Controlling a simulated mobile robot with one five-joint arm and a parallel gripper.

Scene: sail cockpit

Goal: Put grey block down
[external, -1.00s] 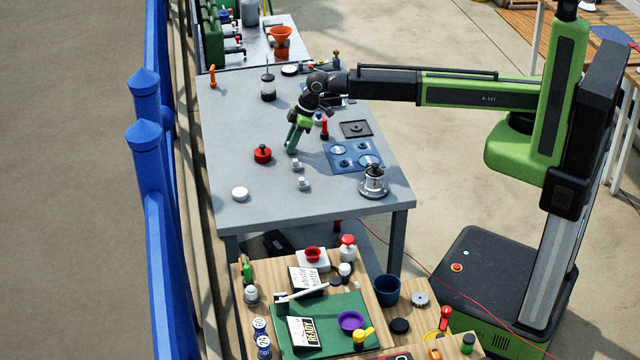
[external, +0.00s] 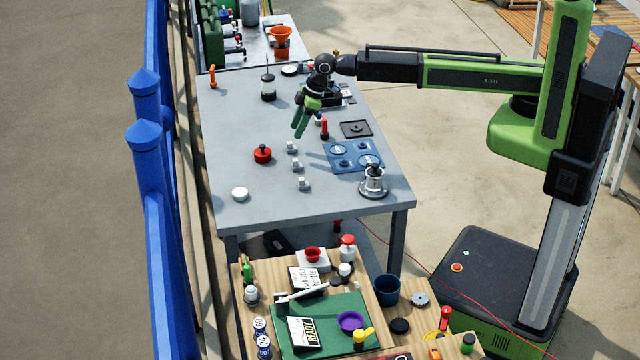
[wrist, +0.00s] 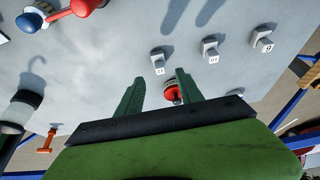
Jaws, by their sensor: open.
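Several small items lie on the grey table, among them three grey blocks in a row. They are the far block (external: 292,147), the middle block (external: 296,164) and the near block (external: 304,184). In the wrist view the row shows as a left block (wrist: 158,67), a middle block (wrist: 210,54) and a right block (wrist: 262,43). Each has a small dark mark too small to read surely. My gripper (external: 300,132) is open and empty, above the table and beyond the row. In the wrist view its green fingers (wrist: 158,77) stand apart with no block between them.
A red round knobbed item (external: 262,154) stands left of the row, and a white disc (external: 240,194) nearer. A blue plate (external: 352,156) and a metal pot-like item (external: 373,181) are to the right. An upright red item (external: 324,129) is close to my gripper.

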